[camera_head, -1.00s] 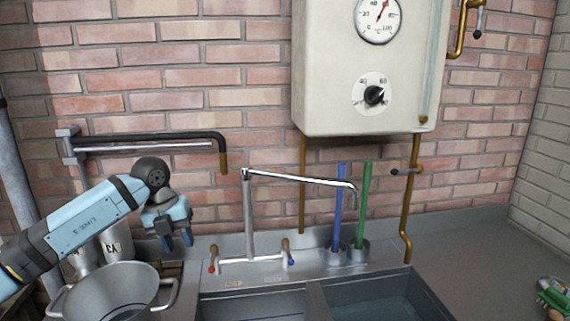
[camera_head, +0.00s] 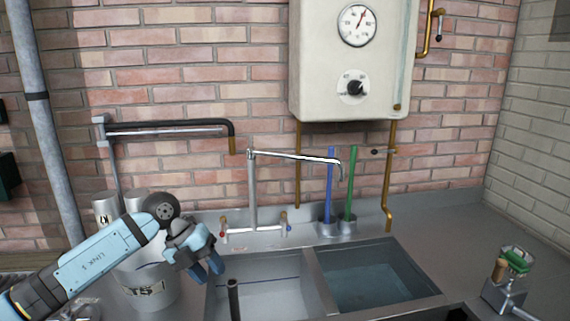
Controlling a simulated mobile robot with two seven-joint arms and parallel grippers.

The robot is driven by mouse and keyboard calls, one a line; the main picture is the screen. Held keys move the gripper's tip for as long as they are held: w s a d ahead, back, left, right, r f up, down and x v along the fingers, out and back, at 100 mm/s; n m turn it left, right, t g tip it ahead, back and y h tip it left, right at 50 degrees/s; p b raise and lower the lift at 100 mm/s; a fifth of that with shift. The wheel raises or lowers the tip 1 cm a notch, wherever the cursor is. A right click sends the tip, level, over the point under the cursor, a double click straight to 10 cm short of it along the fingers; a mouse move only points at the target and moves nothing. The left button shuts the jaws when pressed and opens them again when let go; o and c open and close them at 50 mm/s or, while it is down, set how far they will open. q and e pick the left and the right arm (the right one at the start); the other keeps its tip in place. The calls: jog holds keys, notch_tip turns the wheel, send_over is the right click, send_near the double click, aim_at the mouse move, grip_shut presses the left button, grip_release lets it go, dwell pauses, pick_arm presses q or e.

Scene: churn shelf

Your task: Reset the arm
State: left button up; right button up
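My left arm comes in from the lower left, and my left gripper (camera_head: 208,270) hangs at its end with its blue fingers pointing down. It is over the left edge of the sink, in front of a grey pot (camera_head: 150,286). The fingers look slightly apart with nothing visible between them. My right gripper cannot be made out in the view.
A double sink (camera_head: 375,272) holds water in its right basin. Behind it stand a swivel tap (camera_head: 252,190) and blue (camera_head: 330,185) and green (camera_head: 351,182) sticks in holders. A boiler (camera_head: 345,95) hangs above. The right counter (camera_head: 450,235) is mostly clear.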

pick_arm(q)
jog(key=s+d+f+n+h, duration=0.3)
jog(key=s+d+h, duration=0.7)
jog(key=d+h, duration=0.2)
jog(key=s+a+f+n+t+y, duration=0.4)
jog(key=f+n+t, duration=0.4)
jog(key=n, duration=0.4)
jog(key=s+a+f+n+t+y, duration=0.1)
jog(key=a+f+n+t+y, duration=0.45)
jog(key=n+t, duration=0.55)
jog(key=s+a+f+n+g+y, duration=0.2)
jog(key=s+f+n+g+y, duration=0.15)
jog(key=s+f, duration=0.3)
jog(key=s+a+f+n+g+y, duration=0.2)
jog(key=s+a+f+n+g, duration=0.15)
jog(key=s+f, duration=0.3)
notch_tip(320, 180, up, 12)
jog(key=s+p, duration=0.2)
jog(key=p, duration=1.2)
jog(key=shift+s+m, duration=0.3)
jog(key=shift+s, duration=0.05)
pick_arm(e)
notch_tip(320, 180, up, 12)
jog(key=shift+s+d, duration=0.2)
jog(key=shift+d, duration=0.25)
